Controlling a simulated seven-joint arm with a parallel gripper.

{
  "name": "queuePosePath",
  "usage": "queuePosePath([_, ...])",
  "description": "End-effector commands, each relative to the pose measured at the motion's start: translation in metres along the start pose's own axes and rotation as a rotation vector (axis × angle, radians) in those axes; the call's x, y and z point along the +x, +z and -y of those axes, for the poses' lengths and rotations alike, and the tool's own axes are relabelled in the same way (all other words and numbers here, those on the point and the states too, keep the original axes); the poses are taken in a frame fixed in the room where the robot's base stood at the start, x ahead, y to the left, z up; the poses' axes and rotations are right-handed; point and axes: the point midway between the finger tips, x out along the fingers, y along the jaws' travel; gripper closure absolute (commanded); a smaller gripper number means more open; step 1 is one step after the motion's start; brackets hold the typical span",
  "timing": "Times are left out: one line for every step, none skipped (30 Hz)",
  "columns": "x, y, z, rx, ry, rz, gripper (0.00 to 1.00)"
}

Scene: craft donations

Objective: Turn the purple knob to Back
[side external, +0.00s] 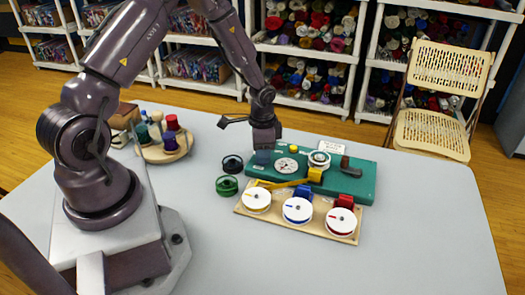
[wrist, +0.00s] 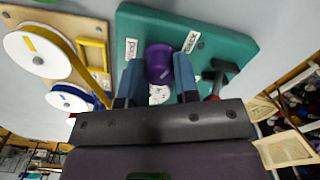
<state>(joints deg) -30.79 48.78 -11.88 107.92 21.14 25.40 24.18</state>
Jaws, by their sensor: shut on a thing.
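The purple knob (wrist: 158,60) stands on the green board (wrist: 208,22), between my gripper's two blue fingers in the wrist view. My gripper (wrist: 159,75) is shut on the knob, with one finger on each side. In the side view my gripper (side external: 263,158) points down at the board's (side external: 365,187) left end and hides the knob. A white label (wrist: 190,42) right of the knob seems to read Back. Another label (wrist: 131,48) is on the left, its word hard to read. I cannot make out a pointer on the knob.
A white dial (side external: 286,165) sits beside the knob. A wooden board with yellow, blue and red-marked white spools (side external: 298,209) lies in front. Dark (side external: 232,164) and green (side external: 227,186) spools stand left. A round tray (side external: 153,155) holds thread cones. The table's right side is clear.

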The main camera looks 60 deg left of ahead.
Motion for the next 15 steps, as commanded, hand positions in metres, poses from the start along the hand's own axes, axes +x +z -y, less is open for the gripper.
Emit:
queuePosePath([-0.0008,0.0007,-0.0003,0.026,0.002,0.003,0.95])
queuePosePath([-0.0008,0.0007,-0.0003,0.042,0.002,0.003,0.95])
queuePosePath([-0.0008,0.0008,-0.0002,0.062,0.002,0.003,0.95])
queuePosePath([-0.0008,0.0009,-0.0002,0.076,0.002,0.003,0.95])
queuePosePath([-0.0008,0.0009,-0.0001,0.089,0.001,0.003,0.95])
queuePosePath([-0.0008,0.001,0.0,0.104,0.001,0.004,0.95])
queuePosePath([-0.0008,0.001,0.0,0.115,0.001,0.004,0.95])
queuePosePath([-0.0008,0.001,0.0,0.123,0.001,0.004,0.95])
queuePosePath([-0.0008,0.001,-0.0001,0.133,0.001,0.004,0.95])
queuePosePath([-0.0008,0.001,-0.0001,0.141,0.001,0.004,0.95])
queuePosePath([-0.0008,0.001,-0.0001,0.147,0.001,0.004,0.95])
queuePosePath([-0.0008,0.001,-0.0001,0.153,0.001,0.004,0.95])
queuePosePath([-0.0008,0.001,-0.0001,0.156,0.001,0.004,0.95])
queuePosePath([-0.0008,0.001,-0.0001,0.159,0.001,0.004,0.95])
queuePosePath([-0.0008,0.001,-0.0002,0.162,0.002,0.004,0.95])
